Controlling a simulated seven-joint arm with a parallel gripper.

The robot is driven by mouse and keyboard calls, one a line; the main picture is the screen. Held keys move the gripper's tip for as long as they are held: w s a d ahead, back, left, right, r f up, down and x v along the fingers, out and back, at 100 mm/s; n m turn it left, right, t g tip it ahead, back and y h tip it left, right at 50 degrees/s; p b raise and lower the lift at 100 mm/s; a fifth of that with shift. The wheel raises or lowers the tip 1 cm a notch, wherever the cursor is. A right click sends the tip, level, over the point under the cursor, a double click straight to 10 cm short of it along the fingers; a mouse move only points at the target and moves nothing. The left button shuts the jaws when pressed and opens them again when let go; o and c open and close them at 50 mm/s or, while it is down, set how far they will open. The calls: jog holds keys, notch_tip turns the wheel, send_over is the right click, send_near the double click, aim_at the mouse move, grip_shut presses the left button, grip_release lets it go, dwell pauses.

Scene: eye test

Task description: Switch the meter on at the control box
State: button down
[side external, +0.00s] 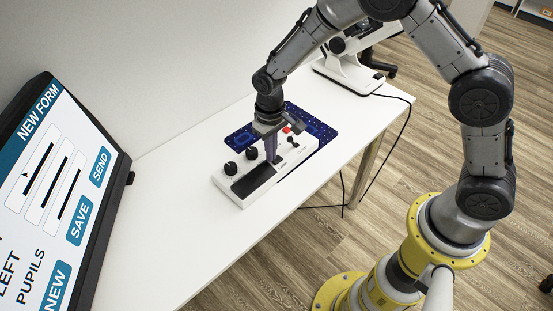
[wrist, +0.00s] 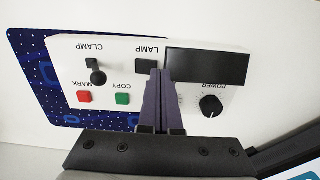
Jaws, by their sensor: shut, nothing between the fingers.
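The control box (wrist: 110,48) is white and lies flat; it also shows in the side view (side external: 240,201). In the wrist view its lettering is upside down. A black POWER knob (wrist: 211,106) with a white pointer mark sits below a dark, blank display panel (wrist: 208,67). A dark LAMP switch (wrist: 146,65) is left of the display. My gripper (wrist: 157,72) is shut and empty, with its fingertips over the box between LAMP switch and display. In the side view my gripper (side external: 270,161) points down at the box; contact cannot be told. The fingers hide part of the face.
The box also carries a CLAMP lever (wrist: 96,75), a red MARK button (wrist: 84,97) and a green COPY button (wrist: 122,98). A blue patterned mat (side external: 321,132) lies by the box. A microscope (side external: 345,70) stands behind, a large screen (side external: 60,190) at left. The near white table (side external: 165,230) is clear.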

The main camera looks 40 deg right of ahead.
jog(key=shift+f, duration=0.55)
jog(key=shift+r, duration=0.1)
notch_tip(320, 180, up, 7)
dwell(1.1)
jog(key=shift+d+f, duration=0.15)
jog(key=shift+f, duration=1.3)
jog(key=shift+d+f, duration=0.1)
jog(key=shift+f, duration=1.3)
jog(key=shift+f, duration=0.75)
dwell(0.7)
notch_tip(320, 180, up, 7)
dwell(1.0)
